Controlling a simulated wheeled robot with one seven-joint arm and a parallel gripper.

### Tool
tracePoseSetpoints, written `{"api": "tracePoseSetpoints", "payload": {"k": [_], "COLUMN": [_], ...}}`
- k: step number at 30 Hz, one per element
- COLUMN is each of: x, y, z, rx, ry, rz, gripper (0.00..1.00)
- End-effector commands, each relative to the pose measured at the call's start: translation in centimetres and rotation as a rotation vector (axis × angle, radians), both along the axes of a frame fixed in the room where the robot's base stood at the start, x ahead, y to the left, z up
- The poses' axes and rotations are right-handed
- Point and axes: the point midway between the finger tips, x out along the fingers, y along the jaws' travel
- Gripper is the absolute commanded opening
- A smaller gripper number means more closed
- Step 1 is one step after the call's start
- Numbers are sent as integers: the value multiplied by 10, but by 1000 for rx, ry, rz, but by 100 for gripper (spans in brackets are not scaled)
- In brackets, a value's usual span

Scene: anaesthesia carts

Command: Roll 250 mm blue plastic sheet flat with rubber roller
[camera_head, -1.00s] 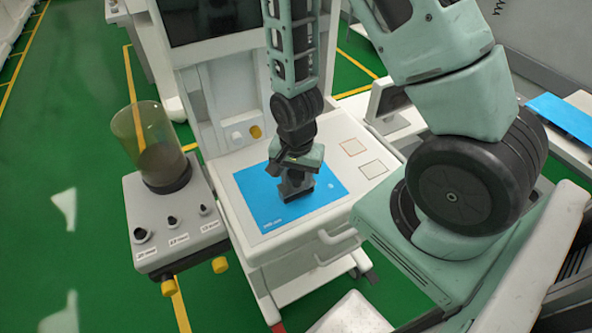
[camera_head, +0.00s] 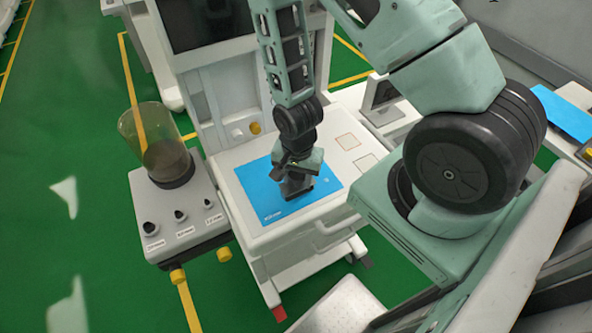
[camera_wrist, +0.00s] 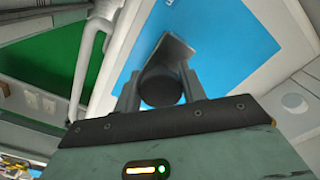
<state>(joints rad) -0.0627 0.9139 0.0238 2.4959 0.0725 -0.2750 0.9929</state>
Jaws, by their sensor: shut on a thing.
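A blue plastic sheet (camera_head: 262,197) lies on the white top of the cart in the head view, with small white print near its front corner that I cannot read clearly. My gripper (camera_head: 296,187) points down over the sheet, nearer its front right edge. In the wrist view my gripper (camera_wrist: 160,92) is shut on a dark cylindrical thing (camera_wrist: 163,86) with a grey flat part, seemingly the rubber roller. The blue sheet (camera_wrist: 220,45) shows behind it. Whether the roller touches the sheet is hidden by my gripper.
Two outlined squares (camera_head: 348,141) mark the cart top (camera_head: 333,160) right of the sheet. Another blue sheet (camera_head: 562,112) lies at far right. Green floor (camera_head: 95,220) is free at left.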

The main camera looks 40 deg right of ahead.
Motion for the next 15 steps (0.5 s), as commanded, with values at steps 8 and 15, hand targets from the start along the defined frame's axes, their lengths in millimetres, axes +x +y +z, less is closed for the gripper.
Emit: {"api": "tracePoseSetpoints", "payload": {"k": [8,15], "x": [-5,-11], "y": [0,2], "z": [0,-1], "rx": [-1,0], "ry": [3,2], "rz": [0,0], "gripper": [23,23]}}
